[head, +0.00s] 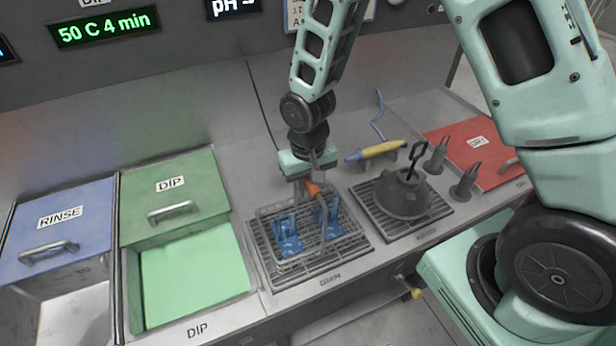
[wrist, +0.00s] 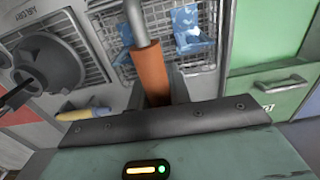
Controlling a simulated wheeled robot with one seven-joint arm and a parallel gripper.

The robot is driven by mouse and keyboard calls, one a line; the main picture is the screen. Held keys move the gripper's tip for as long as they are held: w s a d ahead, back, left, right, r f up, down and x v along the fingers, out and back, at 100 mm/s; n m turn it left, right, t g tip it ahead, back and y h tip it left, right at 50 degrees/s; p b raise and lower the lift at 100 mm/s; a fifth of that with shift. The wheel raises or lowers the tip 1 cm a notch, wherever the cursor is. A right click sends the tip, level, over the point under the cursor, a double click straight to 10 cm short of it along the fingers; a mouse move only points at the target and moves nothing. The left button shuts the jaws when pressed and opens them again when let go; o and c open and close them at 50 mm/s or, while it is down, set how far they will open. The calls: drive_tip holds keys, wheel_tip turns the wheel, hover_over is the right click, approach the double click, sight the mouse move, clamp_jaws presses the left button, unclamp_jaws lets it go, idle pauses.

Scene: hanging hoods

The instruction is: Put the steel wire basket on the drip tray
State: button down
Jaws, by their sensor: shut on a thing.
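The steel wire basket (head: 309,238) holds blue pieces (head: 289,243) and has a tall hoop handle with an orange grip (head: 314,189). My gripper (head: 312,181) is shut on that grip from above. The basket is upright over the slatted drip tray (head: 278,282), marked DRAIN, and lies within its outline. I cannot tell whether its bottom touches the slats or hangs just above them. In the wrist view the orange grip (wrist: 152,75) is between my fingers, with the basket's mesh (wrist: 196,60) behind it.
An open tank with green liquid (head: 193,279) and a raised green DIP lid (head: 172,195) stands left, beside a blue RINSE lid (head: 60,230). To the right are a second grate with a dark pot (head: 402,197), a yellow-handled tool (head: 378,151), dark posts (head: 464,184) and a red lid (head: 478,150).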

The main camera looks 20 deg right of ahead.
drive_tip(key=shift+f, duration=0.15)
drive_tip(key=c, duration=1.3)
unclamp_jaws()
wheel_tip(320, 180, up, 12)
drive_tip(key=b, duration=0.3)
drive_tip(key=shift+f+b, duration=0.1)
drive_tip(key=shift+b, duration=0.25)
drive_tip(key=shift+s+a+r, duration=0.15)
drive_tip(key=shift+s+r, duration=0.05)
drive_tip(key=shift+r, duration=0.05)
drive_tip(key=s+a+r+n, duration=0.1)
drive_tip(key=s+a+n, duration=0.2)
drive_tip(key=s, duration=0.7)
drive_tip(key=s+a+r+n, duration=0.2)
drive_tip(key=s+a+n, duration=0.1)
drive_tip(key=s, duration=0.6)
drive_tip(key=shift+s+n+y, duration=0.3)
drive_tip(key=shift+s+n, duration=0.1)
drive_tip(key=shift+n, duration=0.5)
